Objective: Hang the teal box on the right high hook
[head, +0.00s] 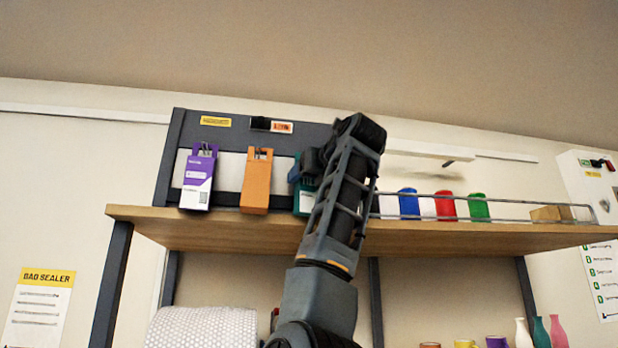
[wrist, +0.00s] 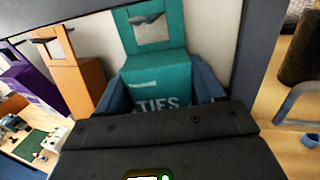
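The teal box (wrist: 158,68) shows in the wrist view with white lettering and a holed hang tab. In the head view only a strip of the teal box (head: 303,203) shows behind my arm, at the right of the box row. My gripper (wrist: 162,96) has a blue finger on each side of its lower part, apparently gripping it. A dark hook (wrist: 146,18) shows at the tab's hole; whether it bears the box I cannot tell. In the head view my gripper (head: 304,172) is partly hidden by my wrist.
A purple box (head: 199,178) and an orange box (head: 257,181) hang to the left on the dark-framed panel (head: 173,150). The wooden shelf (head: 230,226) runs below. Blue, red and green containers (head: 445,206) stand behind a wire rail on the right.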

